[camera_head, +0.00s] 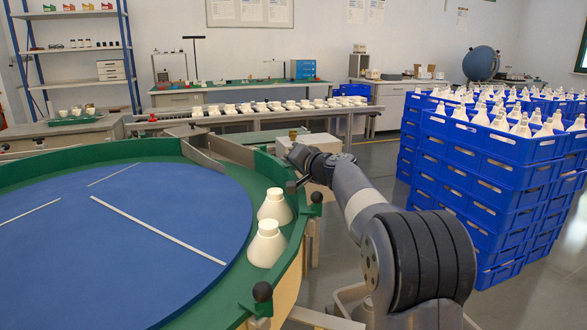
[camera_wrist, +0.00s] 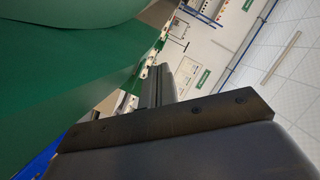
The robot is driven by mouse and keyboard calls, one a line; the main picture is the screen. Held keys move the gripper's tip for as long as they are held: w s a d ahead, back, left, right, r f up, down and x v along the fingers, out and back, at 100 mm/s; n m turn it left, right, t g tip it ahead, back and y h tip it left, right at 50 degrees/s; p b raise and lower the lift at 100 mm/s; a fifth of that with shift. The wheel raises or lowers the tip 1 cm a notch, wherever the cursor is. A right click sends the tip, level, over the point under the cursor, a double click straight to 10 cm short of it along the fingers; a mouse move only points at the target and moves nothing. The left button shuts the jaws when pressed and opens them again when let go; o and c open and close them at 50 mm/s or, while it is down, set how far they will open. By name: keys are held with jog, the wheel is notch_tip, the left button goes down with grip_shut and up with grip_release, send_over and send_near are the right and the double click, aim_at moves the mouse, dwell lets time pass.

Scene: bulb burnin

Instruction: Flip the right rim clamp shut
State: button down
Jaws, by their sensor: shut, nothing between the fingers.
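A round blue turntable (camera_head: 130,230) has a green rim (camera_head: 285,262). Two rim clamps with black knobs sit on the rim's outer side. The one further right and back (camera_head: 316,198) is close to my gripper; the nearer one (camera_head: 262,293) is at the bottom. Their exact open or shut positions are unclear. My gripper (camera_head: 297,180) is shut and empty, above the rim by the back clamp. Whether it touches the clamp cannot be told. In the wrist view its grey fingers (camera_wrist: 158,80) are together beside the green rim (camera_wrist: 60,85); no clamp is clearly visible there.
Two white bulbs (camera_head: 275,206) (camera_head: 266,244) stand in the rim channel, close to the clamps. Stacked blue crates (camera_head: 470,195) of bulbs stand on the right. A conveyor with bulbs (camera_head: 285,107) runs behind. Grey floor lies between my arm and the crates.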

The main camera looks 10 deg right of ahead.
jog(key=shift+a+f+n+b, duration=0.2)
jog(key=shift+a+n+b, duration=0.05)
jog(key=shift+n+b, duration=0.3)
jog(key=shift+s+h, duration=0.1)
jog(key=shift+h, duration=0.2)
jog(key=shift+r, duration=0.1)
notch_tip(320, 180, up, 10)
jog(key=p, duration=0.5)
jog(key=shift+f, duration=0.2)
